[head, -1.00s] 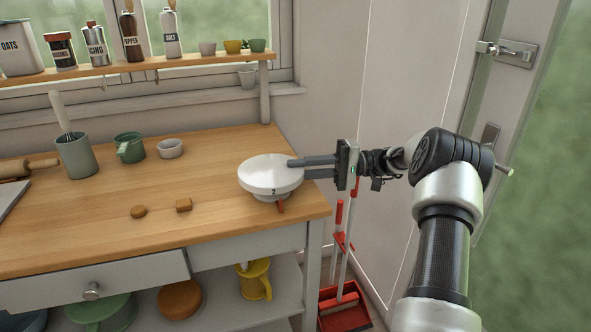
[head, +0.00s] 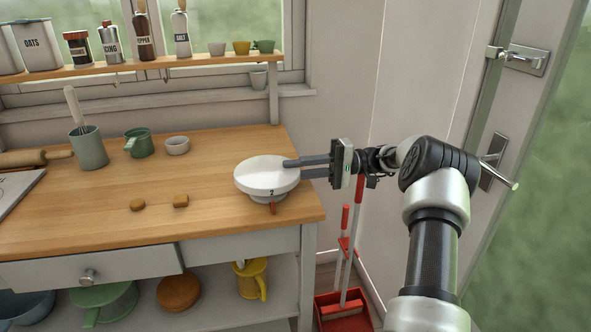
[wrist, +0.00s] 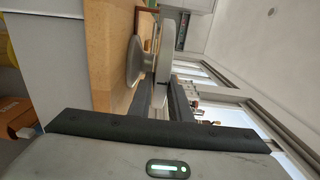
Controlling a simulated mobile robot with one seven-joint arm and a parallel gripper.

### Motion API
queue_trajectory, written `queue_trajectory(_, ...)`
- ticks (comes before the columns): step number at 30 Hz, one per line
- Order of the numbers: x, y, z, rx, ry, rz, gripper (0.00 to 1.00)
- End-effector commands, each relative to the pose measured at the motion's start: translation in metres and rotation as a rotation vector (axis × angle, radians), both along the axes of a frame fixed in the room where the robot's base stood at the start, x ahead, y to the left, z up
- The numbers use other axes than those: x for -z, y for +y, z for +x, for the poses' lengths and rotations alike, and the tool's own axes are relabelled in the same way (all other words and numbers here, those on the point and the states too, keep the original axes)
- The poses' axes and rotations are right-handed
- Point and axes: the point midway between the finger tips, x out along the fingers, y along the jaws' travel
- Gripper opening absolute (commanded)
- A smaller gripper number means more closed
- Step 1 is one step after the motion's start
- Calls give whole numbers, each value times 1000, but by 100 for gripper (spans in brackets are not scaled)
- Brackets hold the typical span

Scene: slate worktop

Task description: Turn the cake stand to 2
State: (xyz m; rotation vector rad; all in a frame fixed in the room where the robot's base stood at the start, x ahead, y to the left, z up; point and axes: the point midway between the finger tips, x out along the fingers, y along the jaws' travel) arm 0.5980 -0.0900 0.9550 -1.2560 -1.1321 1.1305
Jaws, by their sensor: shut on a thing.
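The white round cake stand (head: 262,172) stands near the right end of the wooden worktop. My gripper (head: 301,168) comes in from the right and is shut on the stand's right rim, one finger at the top and one lower. In the wrist view the stand's disc (wrist: 152,60) runs between the two fingers (wrist: 161,95). The other rim marks are not readable.
Two small brown pieces, one round (head: 137,204) and one square (head: 180,201), lie left of the stand. A green mug (head: 139,143), a small bowl (head: 177,145) and a whisk pot (head: 88,148) stand behind. A red dustpan (head: 343,312) is on the floor at right.

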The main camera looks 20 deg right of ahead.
Motion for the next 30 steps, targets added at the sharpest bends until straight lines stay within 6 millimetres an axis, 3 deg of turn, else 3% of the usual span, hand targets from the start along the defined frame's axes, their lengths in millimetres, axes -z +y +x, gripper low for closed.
queue_trajectory(6,0,0,0,1,1,2,0)
queue_trajectory(7,0,0,0,1,1,2,21)
queue_trajectory(10,0,0,0,1,1,1,36)
queue_trajectory(22,-1,-7,0,2,-1,1,36)
queue_trajectory(26,-1,-28,-2,4,0,1,36)
queue_trajectory(30,-1,-61,-5,4,-3,1,36)
